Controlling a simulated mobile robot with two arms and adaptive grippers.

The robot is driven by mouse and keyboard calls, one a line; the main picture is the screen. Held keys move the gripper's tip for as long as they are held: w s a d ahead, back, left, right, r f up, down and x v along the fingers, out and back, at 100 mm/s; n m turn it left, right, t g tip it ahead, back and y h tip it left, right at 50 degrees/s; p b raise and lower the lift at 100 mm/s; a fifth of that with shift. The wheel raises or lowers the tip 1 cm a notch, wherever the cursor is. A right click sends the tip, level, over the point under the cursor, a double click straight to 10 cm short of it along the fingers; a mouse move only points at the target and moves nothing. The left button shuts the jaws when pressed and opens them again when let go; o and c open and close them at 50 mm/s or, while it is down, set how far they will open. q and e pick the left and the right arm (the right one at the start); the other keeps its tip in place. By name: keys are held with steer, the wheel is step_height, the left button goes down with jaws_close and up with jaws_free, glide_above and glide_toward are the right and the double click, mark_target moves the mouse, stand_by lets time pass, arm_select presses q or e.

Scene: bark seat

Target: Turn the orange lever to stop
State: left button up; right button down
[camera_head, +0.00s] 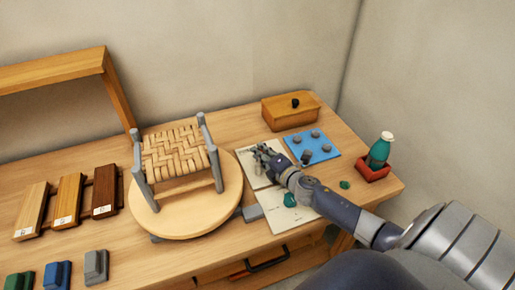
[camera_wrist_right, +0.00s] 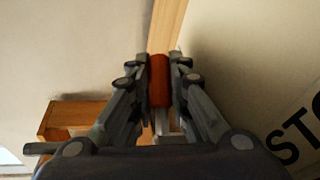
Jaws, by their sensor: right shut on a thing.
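My right gripper (camera_head: 262,158) reaches in from the right over a pale printed card (camera_head: 247,166) beside the round turntable (camera_head: 165,222). In the right wrist view its fingers (camera_wrist_right: 159,82) are shut on the orange lever (camera_wrist_right: 159,80), a short upright orange-red cylinder gripped from both sides. The lever is hidden by the gripper in the head view. Large black letters, partly cut off and reading "STO" (camera_wrist_right: 292,140), lie to the right of the lever in the wrist view. My left gripper is not in view.
A woven seat frame (camera_head: 178,153) stands on the turntable. A blue board with knobs (camera_head: 312,147), a wooden box (camera_head: 290,112) and a green bottle (camera_head: 380,150) in a red holder (camera_head: 373,171) sit behind and right of my arm. Wood samples (camera_head: 68,200) line the left.

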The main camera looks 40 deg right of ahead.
steer(key=shift+s+d+m+g+h, duration=0.15)
steer(key=shift+s+d+m+h, duration=0.1)
steer(key=shift+m+h, duration=0.45)
steer(key=shift+s+d+m+g+h, duration=0.2)
steer(key=shift+m+h, duration=0.3)
steer(key=shift+h, duration=0.4)
steer(key=shift+s, duration=0.1)
steer(key=c, duration=1.8)
jaws_free()
